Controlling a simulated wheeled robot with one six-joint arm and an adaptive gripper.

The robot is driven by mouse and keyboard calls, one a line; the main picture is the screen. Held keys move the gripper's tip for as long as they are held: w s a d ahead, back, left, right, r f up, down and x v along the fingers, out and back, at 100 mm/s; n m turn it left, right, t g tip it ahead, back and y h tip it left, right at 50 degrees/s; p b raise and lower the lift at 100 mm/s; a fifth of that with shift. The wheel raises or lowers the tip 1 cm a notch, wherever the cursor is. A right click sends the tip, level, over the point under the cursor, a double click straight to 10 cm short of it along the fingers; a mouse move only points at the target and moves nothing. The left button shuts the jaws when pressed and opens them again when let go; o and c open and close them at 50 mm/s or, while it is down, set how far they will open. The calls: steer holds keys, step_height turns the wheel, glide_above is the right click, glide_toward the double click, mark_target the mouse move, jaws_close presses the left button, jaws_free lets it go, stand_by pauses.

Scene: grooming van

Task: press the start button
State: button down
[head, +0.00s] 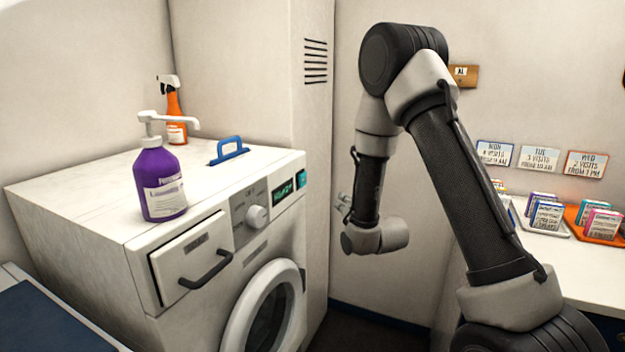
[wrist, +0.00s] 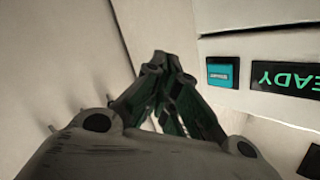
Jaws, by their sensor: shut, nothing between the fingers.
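The start button is a small teal square in a dark frame on the front panel of the white washing machine (head: 75,182). It shows at the panel's right end in the head view (head: 301,178) and upper right in the wrist view (wrist: 222,73). My gripper (head: 342,206) is to the right of the machine's front, a little lower than the button. In the wrist view my gripper (wrist: 160,62) is shut and empty, with its fingertips left of the button in the picture. I cannot tell how far apart in depth they are.
A display (head: 284,194) reading READY and a round knob (head: 257,216) are left of the button. A vented wall panel (head: 316,75) rises beside the machine.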

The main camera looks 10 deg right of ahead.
step_height(320, 180, up, 6)
steer(key=m+t, duration=0.1)
steer(key=t, duration=0.1)
steer(key=shift+d+t, duration=0.15)
steer(key=shift+t, duration=0.25)
glide_toward(305, 170)
steer(key=shift+w+d+r, duration=0.1)
steer(key=shift+w+d, duration=0.25)
steer(key=shift+w, duration=0.45)
steer(key=shift+w+d+r, duration=0.15)
steer(key=shift+w+d, duration=0.2)
steer(key=shift+w, duration=0.4)
steer(key=shift+w+a, duration=0.1)
steer(key=shift+a, duration=0.05)
steer(key=shift+w+a, duration=0.15)
steer(key=shift+a, duration=0.05)
steer(key=shift+w+a, duration=0.3)
steer(key=shift+a, duration=0.15)
stand_by(0.9)
steer(key=shift+d, duration=0.15)
steer(key=shift+s+d, duration=0.55)
steer(key=shift+d, duration=0.05)
